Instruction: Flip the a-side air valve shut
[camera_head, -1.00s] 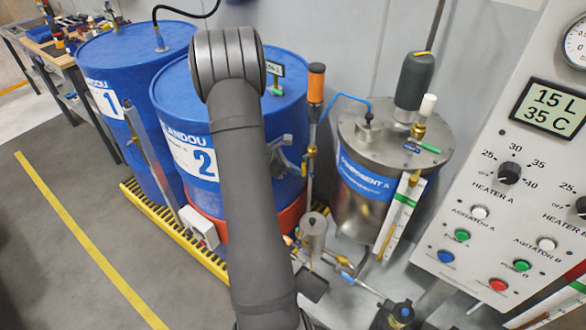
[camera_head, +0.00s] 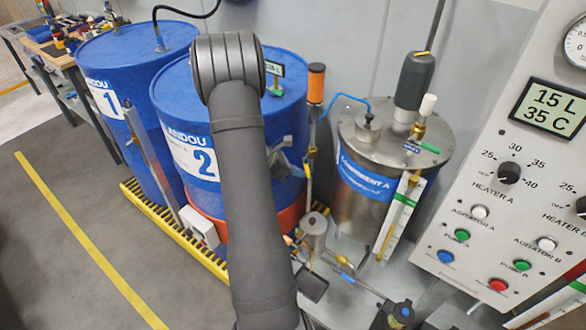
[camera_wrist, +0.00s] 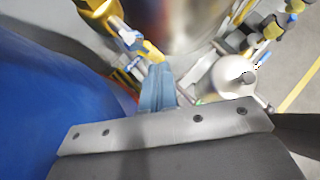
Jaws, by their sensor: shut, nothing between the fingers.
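A brass valve with a yellow handle (camera_head: 308,172) sits on the upright pipe under the orange-topped cylinder (camera_head: 316,83), beside drum 2. I cannot read a label that marks it as the a-side air valve. My gripper (camera_head: 291,166) is close to its left, partly behind my arm. In the wrist view, my gripper's fingers (camera_wrist: 157,88) are shut and empty. Their tips are close below a yellow handle (camera_wrist: 150,51) on a brass fitting (camera_wrist: 100,8). I cannot tell whether they touch. Another valve with a green lever (camera_head: 430,148) stands on the component A tank lid.
Blue drum 2 (camera_head: 190,155) is tight against my arm's left side. The steel component A tank (camera_head: 362,205) stands to the right, with a blue hose (camera_head: 345,98) on its lid. The control panel (camera_head: 470,235) fills the right side. Below are a metal cup (camera_head: 313,228) and pipework.

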